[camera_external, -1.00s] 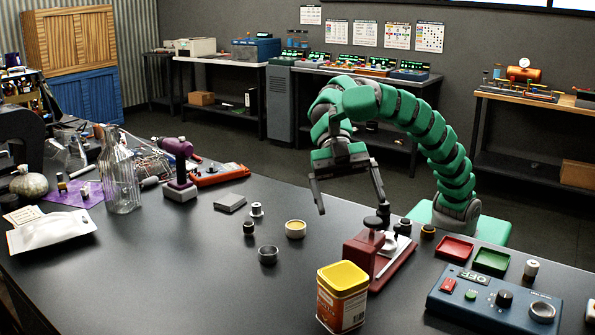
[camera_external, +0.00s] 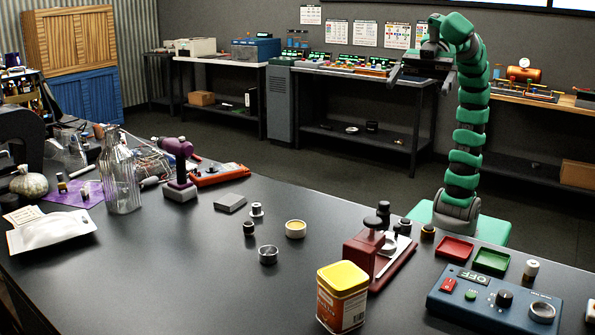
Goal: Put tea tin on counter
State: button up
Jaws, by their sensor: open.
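The tea tin (camera_external: 342,304), an orange-and-white box with a yellow lid, stands upright on the dark counter (camera_external: 165,265) near its front edge. My gripper (camera_external: 418,80) is raised high at the end of my upright green arm, far above and behind the tin. Its jaws are open and look empty. Nothing touches the tin.
A red press-like device (camera_external: 375,250) stands just behind the tin. A blue control box (camera_external: 492,300) lies to its right, with red (camera_external: 455,249) and green (camera_external: 491,261) trays behind. Small cups and a glass bottle (camera_external: 121,180) stand farther left. The front left counter is clear.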

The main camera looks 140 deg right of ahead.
jog(key=s+r+m+t+h, duration=0.1)
jog(key=s+r+t, duration=0.1)
jog(key=s+r, duration=0.2)
jog(key=v, duration=0.2)
jog(key=shift+s, duration=0.45)
